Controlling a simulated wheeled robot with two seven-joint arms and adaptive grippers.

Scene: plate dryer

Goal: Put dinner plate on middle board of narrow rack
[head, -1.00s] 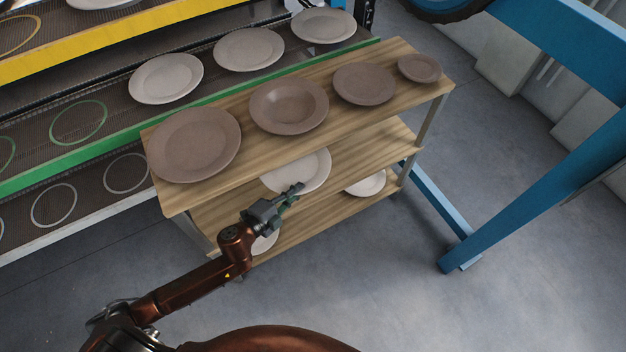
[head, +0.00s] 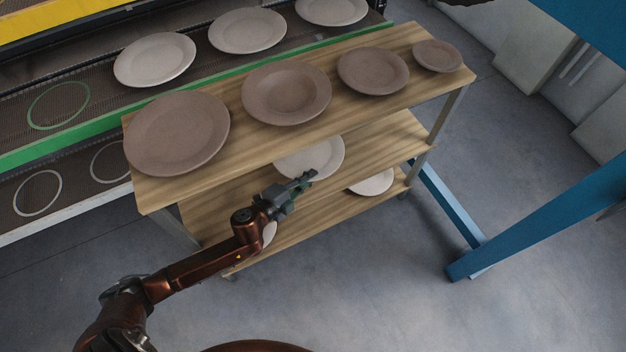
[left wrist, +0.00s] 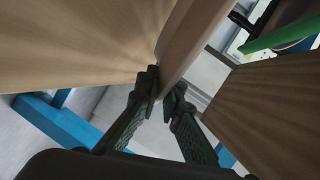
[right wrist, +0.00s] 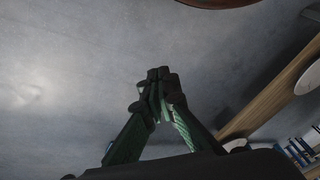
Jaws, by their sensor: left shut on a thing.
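The narrow rack has a wooden top board (head: 220,90), a middle board (head: 225,205) and a bottom board (head: 300,222). A pale plate (head: 312,157) is at the middle board, its far part under the top board. It looks flat; I cannot tell whether it fully rests on the board. My left gripper (head: 305,181) is at its near rim and shut on it. In the left wrist view, the left fingertips (left wrist: 165,92) close around a thin tan edge between the boards. My right gripper (right wrist: 160,85) shows in the right wrist view, fingertips together and empty, over bare floor.
Brown plates of several sizes, including a large one (head: 177,133), stand on the top board. Pale plates (head: 372,182) lie on the bottom board. A larger rack with a green edge (head: 65,145) stands behind. A blue frame leg (head: 540,215) is at right. Floor in front is clear.

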